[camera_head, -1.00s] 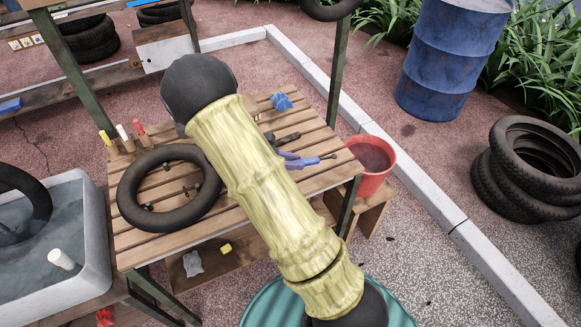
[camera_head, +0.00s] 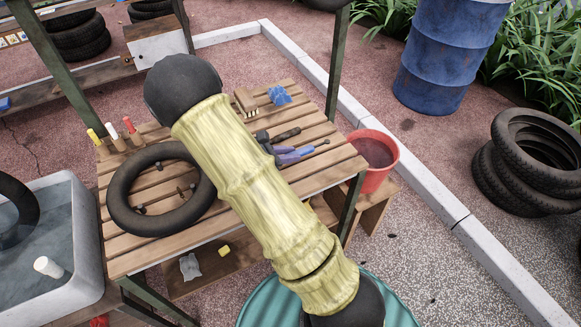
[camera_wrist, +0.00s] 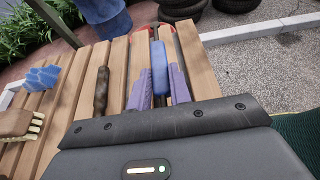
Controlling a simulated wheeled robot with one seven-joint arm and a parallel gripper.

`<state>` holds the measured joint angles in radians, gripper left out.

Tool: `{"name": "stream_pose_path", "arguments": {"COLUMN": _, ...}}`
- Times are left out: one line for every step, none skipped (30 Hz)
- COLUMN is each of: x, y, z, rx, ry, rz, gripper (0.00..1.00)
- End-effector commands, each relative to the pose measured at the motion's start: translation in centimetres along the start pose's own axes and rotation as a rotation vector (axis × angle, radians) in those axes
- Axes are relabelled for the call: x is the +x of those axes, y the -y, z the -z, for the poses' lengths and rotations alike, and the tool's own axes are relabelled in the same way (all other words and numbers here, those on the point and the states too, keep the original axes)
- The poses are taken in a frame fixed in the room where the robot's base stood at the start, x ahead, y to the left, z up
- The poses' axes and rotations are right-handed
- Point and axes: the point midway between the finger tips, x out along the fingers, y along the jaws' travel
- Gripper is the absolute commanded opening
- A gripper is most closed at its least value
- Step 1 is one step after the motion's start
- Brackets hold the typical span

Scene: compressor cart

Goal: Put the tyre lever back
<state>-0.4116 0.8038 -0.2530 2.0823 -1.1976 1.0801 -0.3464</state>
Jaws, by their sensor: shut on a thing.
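A blue-handled tool, which I take to be the tyre lever (camera_head: 304,152), is at the right part of the slatted bench, with a thin dark end pointing right. My gripper (camera_head: 284,155) has purple fingers, shut on its handle; my arm covers part of the head view. In the wrist view the blue handle (camera_wrist: 159,62) stands between the two purple fingers (camera_wrist: 160,88). I cannot tell whether it touches the slats. A wooden rack (camera_head: 120,143) at the bench's left back corner holds tools with yellow, white and red handles.
A dark-handled hammer (camera_head: 286,134) lies close beside my gripper. A brush (camera_head: 245,102) and blue sponge (camera_head: 279,94) lie farther back. A black tyre (camera_head: 122,212) covers the bench's left part. A red bucket (camera_head: 373,162) stands to the right, a water tub (camera_head: 75,225) to the left.

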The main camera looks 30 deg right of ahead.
Motion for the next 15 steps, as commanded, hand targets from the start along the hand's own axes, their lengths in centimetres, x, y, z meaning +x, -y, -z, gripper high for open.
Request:
{"name": "stream_pose_path", "arguments": {"x": 0.4, "y": 0.1, "z": 0.8, "rx": -0.001, "ry": 0.002, "rz": 0.002, "gripper": 0.0}}
{"name": "stream_pose_path", "arguments": {"x": 0.5, "y": 0.0, "z": 1.1, "rx": -0.001, "ry": 0.001, "rz": 0.002, "gripper": 0.0}}
{"name": "stream_pose_path", "arguments": {"x": 0.6, "y": 0.0, "z": 1.4, "rx": 0.001, "ry": 0.001, "rz": 0.002, "gripper": 0.0}}
{"name": "stream_pose_path", "arguments": {"x": 0.7, "y": 0.0, "z": 1.5, "rx": 0.002, "ry": 0.001, "rz": 0.001, "gripper": 0.0}}
{"name": "stream_pose_path", "arguments": {"x": 0.7, "y": 0.0, "z": 1.6, "rx": 0.002, "ry": 0.001, "rz": 0.001, "gripper": 0.0}}
{"name": "stream_pose_path", "arguments": {"x": 0.7, "y": 0.0, "z": 1.6, "rx": 0.003, "ry": 0.0, "rz": 0.001, "gripper": 0.0}}
{"name": "stream_pose_path", "arguments": {"x": 0.7, "y": 0.0, "z": 1.6, "rx": 0.003, "ry": 0.0, "rz": 0.001, "gripper": 0.0}}
{"name": "stream_pose_path", "arguments": {"x": 0.7, "y": 0.0, "z": 1.6, "rx": 0.003, "ry": 0.0, "rz": 0.001, "gripper": 0.0}}
{"name": "stream_pose_path", "arguments": {"x": 0.7, "y": 0.0, "z": 1.6, "rx": 0.003, "ry": 0.0, "rz": 0.001, "gripper": 0.0}}
{"name": "stream_pose_path", "arguments": {"x": 0.7, "y": 0.0, "z": 1.6, "rx": 0.003, "ry": 0.0, "rz": 0.001, "gripper": 0.0}}
{"name": "stream_pose_path", "arguments": {"x": 0.7, "y": 0.0, "z": 1.5, "rx": 0.003, "ry": 0.0, "rz": 0.001, "gripper": 0.0}}
{"name": "stream_pose_path", "arguments": {"x": 0.7, "y": 0.0, "z": 1.6, "rx": 0.003, "ry": 0.0, "rz": 0.001, "gripper": 0.0}}
{"name": "stream_pose_path", "arguments": {"x": 0.7, "y": 0.0, "z": 1.6, "rx": 0.002, "ry": 0.001, "rz": 0.001, "gripper": 0.0}}
{"name": "stream_pose_path", "arguments": {"x": 0.8, "y": 0.0, "z": 1.8, "rx": 0.002, "ry": 0.001, "rz": 0.001, "gripper": 0.0}}
{"name": "stream_pose_path", "arguments": {"x": 0.9, "y": 0.0, "z": 2.1, "rx": 0.001, "ry": 0.001, "rz": 0.002, "gripper": 0.0}}
